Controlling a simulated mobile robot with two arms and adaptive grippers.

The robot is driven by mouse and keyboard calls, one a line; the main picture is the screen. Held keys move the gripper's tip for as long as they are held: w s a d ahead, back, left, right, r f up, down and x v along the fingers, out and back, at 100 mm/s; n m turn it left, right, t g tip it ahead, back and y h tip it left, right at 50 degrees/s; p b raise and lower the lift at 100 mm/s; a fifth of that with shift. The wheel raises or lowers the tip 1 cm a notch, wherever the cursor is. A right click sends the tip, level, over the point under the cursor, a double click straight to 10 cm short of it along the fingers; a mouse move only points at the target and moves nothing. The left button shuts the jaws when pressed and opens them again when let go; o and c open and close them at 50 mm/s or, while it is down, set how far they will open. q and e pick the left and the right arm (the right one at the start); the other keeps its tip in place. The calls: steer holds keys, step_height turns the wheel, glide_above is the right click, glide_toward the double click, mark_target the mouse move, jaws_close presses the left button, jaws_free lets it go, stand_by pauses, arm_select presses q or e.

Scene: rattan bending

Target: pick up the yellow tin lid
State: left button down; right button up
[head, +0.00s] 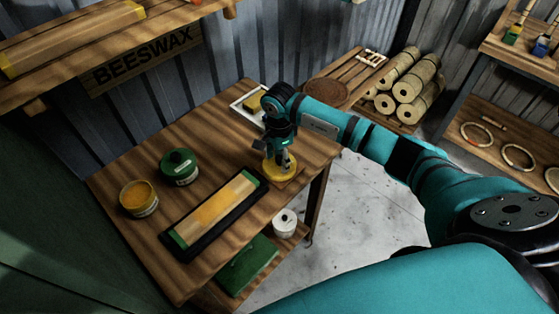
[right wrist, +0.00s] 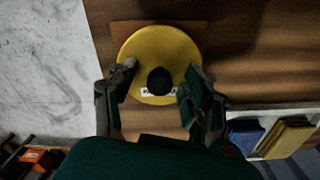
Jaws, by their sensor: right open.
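The yellow tin lid (head: 291,166) is a round disc with a dark knob at its middle. It lies on a thin wooden square (head: 289,182) near the right edge of the wooden table (head: 150,245). My right gripper (head: 281,156) points down over the lid. In the right wrist view the lid (right wrist: 150,48) shows between the fingers of my right gripper (right wrist: 156,84), which are open, one on each side of the dark knob (right wrist: 160,80). I cannot tell whether the fingers touch the lid. My left gripper is not in view.
An open tin with yellow contents (head: 138,197), a green tin (head: 179,167) and a dark tray with a yellow block (head: 214,208) stand on the table. A white-rimmed tray (head: 246,106) is at its back. A white roll (head: 284,222) sits on the lower shelf.

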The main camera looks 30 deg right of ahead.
jaws_close()
stand_by(0.3)
